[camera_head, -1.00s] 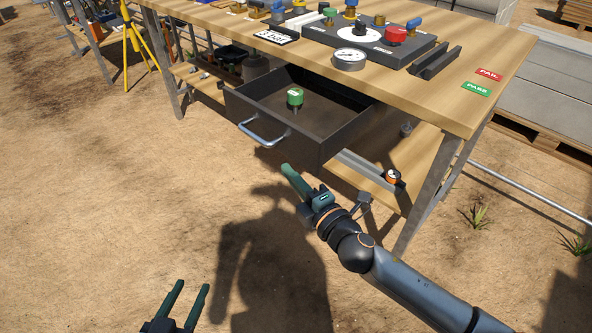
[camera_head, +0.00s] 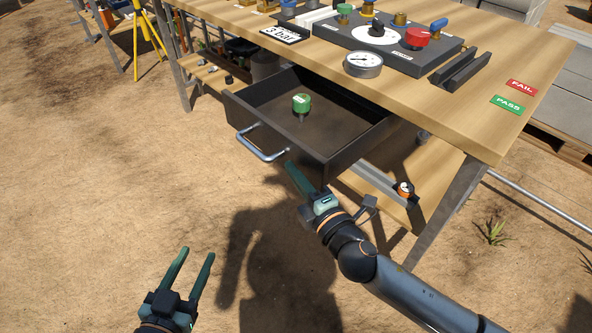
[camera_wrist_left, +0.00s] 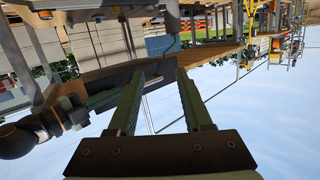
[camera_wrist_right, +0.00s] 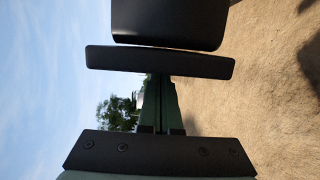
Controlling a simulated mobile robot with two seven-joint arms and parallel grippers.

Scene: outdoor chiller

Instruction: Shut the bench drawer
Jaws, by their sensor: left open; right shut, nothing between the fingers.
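The bench drawer (camera_head: 338,160) is dark grey and stands pulled out below the wooden bench top. A silver bar handle (camera_head: 262,146) is on its front. A green-capped fitting (camera_head: 301,104) is inside it. My right gripper (camera_head: 293,168) is shut and empty, its tips close to the right part of the drawer front; I cannot tell if they touch. In the right wrist view the shut fingers (camera_wrist_right: 160,90) point at a dark panel. My left gripper (camera_head: 194,256) is open and empty, low over the ground, away from the drawer; its fingers also show in the left wrist view (camera_wrist_left: 152,88).
The bench top (camera_head: 450,110) carries a gauge (camera_head: 362,64), a valve board and PASS and FAIL labels. A lower shelf (camera_head: 430,175) holds an orange-and-black item (camera_head: 404,189). A yellow tripod (camera_head: 147,35) stands at back left. Bare ground lies in front of the drawer.

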